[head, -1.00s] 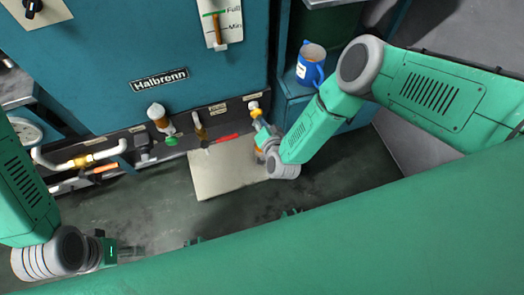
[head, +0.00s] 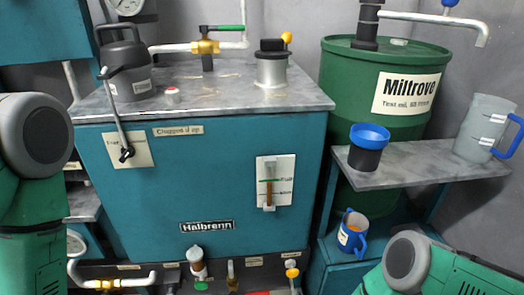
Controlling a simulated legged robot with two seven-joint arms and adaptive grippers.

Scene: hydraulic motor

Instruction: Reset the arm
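My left arm (head: 35,160) shows at the left edge of the head view, in front of the teal machine's left side. My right arm (head: 440,270) shows at the bottom right, below the shelf. Both hands are outside the picture, so neither gripper can be seen, nor anything they may hold. The teal Halbrenn machine (head: 150,220) stands ahead, with a sight gauge (head: 275,182) and a lever (head: 114,105) on its front.
A green Miltrove drum (head: 345,75) stands back right. A shelf (head: 425,165) before it holds a dark blue-rimmed container (head: 368,148) and a clear jug (head: 484,128). A blue mug (head: 352,234) stands lower. Valves and pipes (head: 120,282) line the machine's bottom.

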